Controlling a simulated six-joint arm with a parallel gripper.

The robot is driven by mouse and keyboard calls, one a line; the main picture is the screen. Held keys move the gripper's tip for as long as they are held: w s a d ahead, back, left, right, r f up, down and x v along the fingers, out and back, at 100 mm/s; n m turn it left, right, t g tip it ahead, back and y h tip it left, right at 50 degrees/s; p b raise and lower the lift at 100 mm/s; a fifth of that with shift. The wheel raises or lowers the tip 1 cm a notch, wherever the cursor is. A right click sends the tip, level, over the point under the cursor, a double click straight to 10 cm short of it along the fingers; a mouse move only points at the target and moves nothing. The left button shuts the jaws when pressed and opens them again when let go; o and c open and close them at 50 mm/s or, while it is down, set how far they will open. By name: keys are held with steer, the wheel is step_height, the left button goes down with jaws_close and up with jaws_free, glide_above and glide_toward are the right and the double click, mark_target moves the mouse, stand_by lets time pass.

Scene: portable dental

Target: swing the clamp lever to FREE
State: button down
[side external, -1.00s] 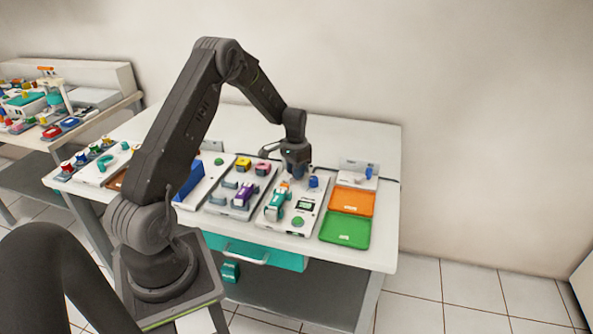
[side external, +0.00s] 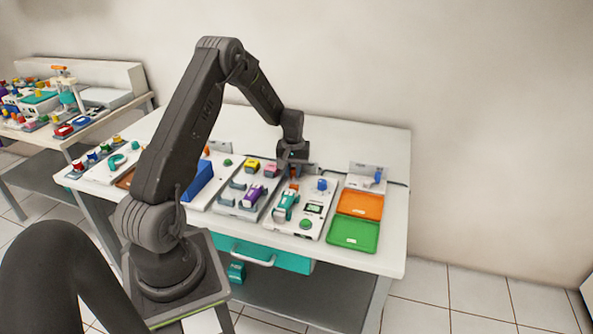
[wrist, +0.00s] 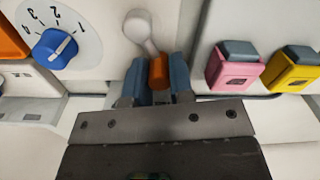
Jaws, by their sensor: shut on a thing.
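The clamp lever has a pale rounded arm (wrist: 142,28) and an orange grip (wrist: 158,72), seen in the wrist view. My gripper (wrist: 158,84) is shut on the orange grip, with one blue-grey finger on each side of it. In the side view my gripper (side external: 293,172) is low over the back of the right-hand white panel (side external: 290,226), behind a teal clamped part (side external: 286,205). The lever is mostly hidden there by my gripper. I cannot read a FREE mark in any view.
A blue dial (wrist: 54,48) with printed numbers lies left of the lever in the wrist view. A pink block (wrist: 234,66) and a yellow block (wrist: 291,69) lie to its right. Orange (side external: 360,204) and green (side external: 353,235) trays sit right of the panel.

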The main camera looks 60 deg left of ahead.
mark_target(291, 169)
steer(key=shift+s+n, duration=0.35)
steer(key=shift+n, duration=0.75)
steer(key=c, duration=1)
jaws_free()
steer(key=shift+a+r, duration=0.1)
step_height(291, 169, up, 14)
steer(key=shift+f, duration=0.2)
